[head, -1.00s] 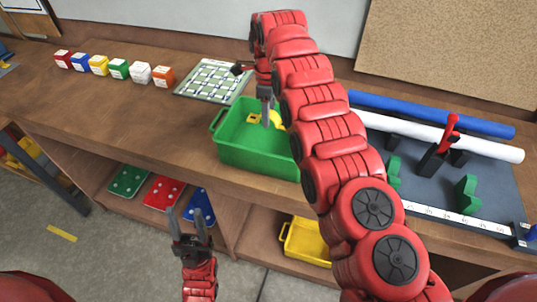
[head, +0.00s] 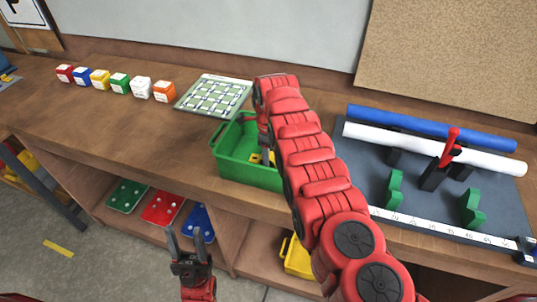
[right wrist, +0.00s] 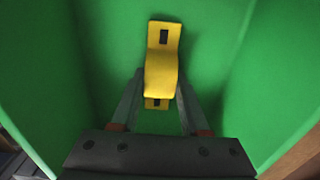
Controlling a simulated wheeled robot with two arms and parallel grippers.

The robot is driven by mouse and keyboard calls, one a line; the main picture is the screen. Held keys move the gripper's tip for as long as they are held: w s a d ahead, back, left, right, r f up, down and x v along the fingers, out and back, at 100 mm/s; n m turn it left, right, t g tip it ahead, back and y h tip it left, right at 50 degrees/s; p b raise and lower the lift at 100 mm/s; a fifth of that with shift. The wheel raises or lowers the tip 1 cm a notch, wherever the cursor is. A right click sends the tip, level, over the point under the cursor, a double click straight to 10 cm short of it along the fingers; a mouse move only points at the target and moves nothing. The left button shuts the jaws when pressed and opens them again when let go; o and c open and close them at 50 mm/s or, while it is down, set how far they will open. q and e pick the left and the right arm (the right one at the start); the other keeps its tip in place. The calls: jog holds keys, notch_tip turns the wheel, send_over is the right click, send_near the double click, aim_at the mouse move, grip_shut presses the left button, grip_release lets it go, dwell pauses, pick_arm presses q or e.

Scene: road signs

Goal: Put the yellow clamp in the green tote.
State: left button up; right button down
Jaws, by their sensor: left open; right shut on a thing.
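The green tote (head: 240,172) stands on the wooden bench near its front edge, in the middle of the head view. My right gripper (head: 264,156) reaches down into it, partly hidden by my arm and the tote wall. The yellow clamp (head: 255,158) is low inside the tote, mostly hidden in the head view. In the right wrist view, the yellow clamp (right wrist: 161,70) is between the fingers of my right gripper (right wrist: 160,90), which is shut on it, with green walls (right wrist: 50,75) around. My left gripper (head: 188,242) is open and empty in front of the bench.
Several coloured blocks (head: 120,84) and a checked board (head: 214,95) lie left of the tote. A grey mat (head: 430,215) with tubes and green stands is at right. Coloured plates (head: 161,206) and a yellow bin (head: 299,260) sit on the shelf below.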

jog(key=shift+s+f, duration=0.1)
jog(key=shift+c, duration=2)
grip_release()
